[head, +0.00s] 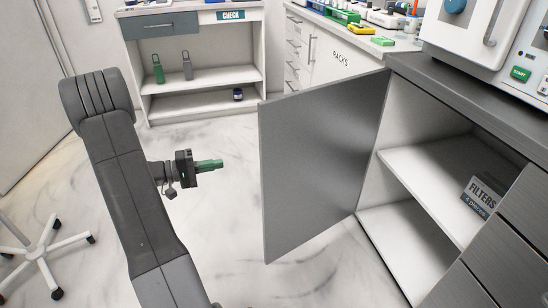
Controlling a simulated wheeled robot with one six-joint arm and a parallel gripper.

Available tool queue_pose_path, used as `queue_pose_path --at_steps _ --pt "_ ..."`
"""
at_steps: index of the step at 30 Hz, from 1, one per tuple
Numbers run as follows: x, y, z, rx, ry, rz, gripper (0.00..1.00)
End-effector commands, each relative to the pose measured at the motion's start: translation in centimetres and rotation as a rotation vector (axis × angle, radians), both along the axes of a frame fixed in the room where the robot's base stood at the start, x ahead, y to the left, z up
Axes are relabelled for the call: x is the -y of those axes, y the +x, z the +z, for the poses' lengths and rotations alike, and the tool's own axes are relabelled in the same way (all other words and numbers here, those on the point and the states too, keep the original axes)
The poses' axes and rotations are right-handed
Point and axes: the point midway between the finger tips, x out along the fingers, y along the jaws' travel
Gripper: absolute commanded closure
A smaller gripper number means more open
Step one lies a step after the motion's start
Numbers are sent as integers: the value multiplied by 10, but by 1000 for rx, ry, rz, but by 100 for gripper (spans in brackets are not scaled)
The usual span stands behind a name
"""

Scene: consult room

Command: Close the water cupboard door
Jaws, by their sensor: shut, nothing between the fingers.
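A grey cupboard door (318,165) stands wide open, hinged at its right edge on the cupboard (425,145) at the right. The cupboard's inside shows a white shelf with a box labelled FILTERS (482,193) on it. No label naming the water cupboard shows. My gripper (220,164) has green fingertips, is shut and empty, and points right toward the door's free left edge. In the picture a gap of floor lies between the fingertips and the door. The far face of the door is hidden.
A white shelf unit marked CHECK (230,15) stands at the back, holding a green bottle (158,69) and a grey bottle (187,66). A RACKS cabinet (342,60) stands behind the door. A wheeled stool base (42,250) is at lower left. The floor around my gripper is clear.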

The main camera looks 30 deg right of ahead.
Motion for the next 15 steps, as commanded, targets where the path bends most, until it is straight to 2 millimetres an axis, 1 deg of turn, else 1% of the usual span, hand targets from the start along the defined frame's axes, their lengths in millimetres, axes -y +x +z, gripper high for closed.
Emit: queue_pose_path --at_steps 1,3,7,11,15 --pt "-2 6 -4 11 -22 13 100" --pt "-3 11 -5 22 -41 24 100" --pt "4 11 -6 28 -49 25 100" --pt "24 7 -6 27 -47 22 100" --pt "51 2 -7 25 -47 22 100"
